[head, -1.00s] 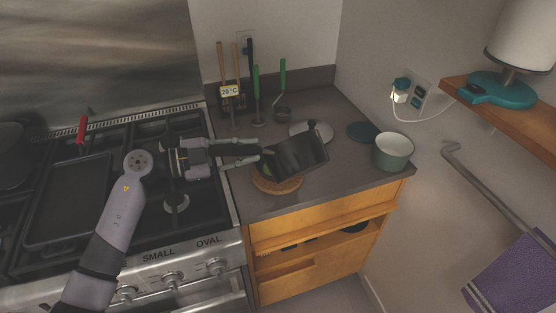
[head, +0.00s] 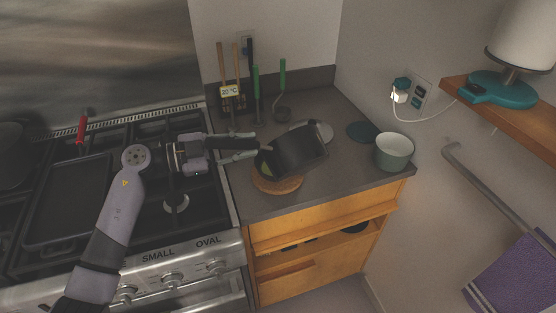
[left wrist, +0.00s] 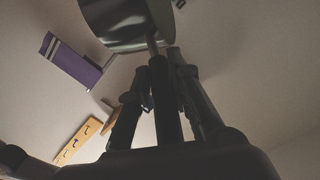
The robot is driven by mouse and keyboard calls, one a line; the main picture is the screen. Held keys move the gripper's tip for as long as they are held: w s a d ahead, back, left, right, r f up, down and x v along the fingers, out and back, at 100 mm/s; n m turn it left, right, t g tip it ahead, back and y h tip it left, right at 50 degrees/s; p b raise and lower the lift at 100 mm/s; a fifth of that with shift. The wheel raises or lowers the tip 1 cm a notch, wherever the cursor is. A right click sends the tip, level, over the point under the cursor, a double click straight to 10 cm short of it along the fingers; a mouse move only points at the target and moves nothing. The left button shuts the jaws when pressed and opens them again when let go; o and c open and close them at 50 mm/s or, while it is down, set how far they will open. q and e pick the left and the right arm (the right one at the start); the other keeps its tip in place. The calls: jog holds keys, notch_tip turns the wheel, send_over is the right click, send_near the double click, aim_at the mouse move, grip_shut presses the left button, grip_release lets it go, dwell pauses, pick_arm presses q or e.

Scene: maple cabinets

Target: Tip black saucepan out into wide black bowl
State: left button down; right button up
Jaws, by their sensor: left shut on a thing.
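My left gripper (head: 250,147) is shut on the handle of the black saucepan (head: 295,150), which is held tilted over the counter. In the left wrist view, the saucepan (left wrist: 128,22) is at the top and its handle (left wrist: 165,100) runs between the fingers (left wrist: 158,88). A round wooden board (head: 278,186) lies below the saucepan. A small green patch (head: 266,170) shows at the saucepan's lower left; I cannot tell what it is. I cannot make out the wide black bowl separately; the saucepan may hide it. My right gripper is not in view.
A pale green pot (head: 394,152) stands near the counter's right edge, with a teal disc (head: 362,132) behind it. Upright utensils (head: 255,95) stand at the back. The stove with a black griddle (head: 68,200) is on the left. A wall shelf (head: 510,120) is at right.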

pick_arm(q)
jog(key=shift+w+r, duration=0.2)
jog(key=shift+w+a+f+n+h+b, duration=0.2)
jog(key=shift+w+a+n+b, duration=0.1)
jog(key=shift+w+n+b, duration=0.2)
jog(key=shift+w+a+f+n+h+b, duration=0.15)
jog(key=shift+w+a+n+b, duration=0.15)
jog(key=shift+n+b, duration=0.25)
dwell(0.5)
jog(key=shift+w+a+r+n+p, duration=0.1)
jog(key=shift+w+a+n+p, duration=0.1)
jog(key=shift+w, duration=0.25)
jog(key=shift+w+a+r+n+p, duration=0.1)
jog(key=shift+w+a+n+p, duration=0.1)
jog(key=shift+w, duration=0.2)
jog(key=shift+w+a+r+n+p, duration=0.1)
jog(key=shift+w+a+n+p, duration=0.25)
jog(key=shift+w+n, duration=0.25)
jog(key=shift+w+a+n+p, duration=0.25)
jog(key=shift+w+a+n, duration=0.1)
jog(key=shift+w, duration=0.35)
jog(key=s+d+m+y+p, duration=0.2)
jog(key=s+d+m+p, duration=0.3)
jog(key=s+m, duration=0.5)
jog(key=s+d+f+m+t+b, duration=0.2)
jog(key=s+d+f+m+b, duration=0.2)
jog(key=s+f, duration=0.5)
jog(key=shift+s+d+f+m+y+b, duration=0.35)
jog(key=shift+d+f+m, duration=0.45)
jog(key=shift+f, duration=1.2)
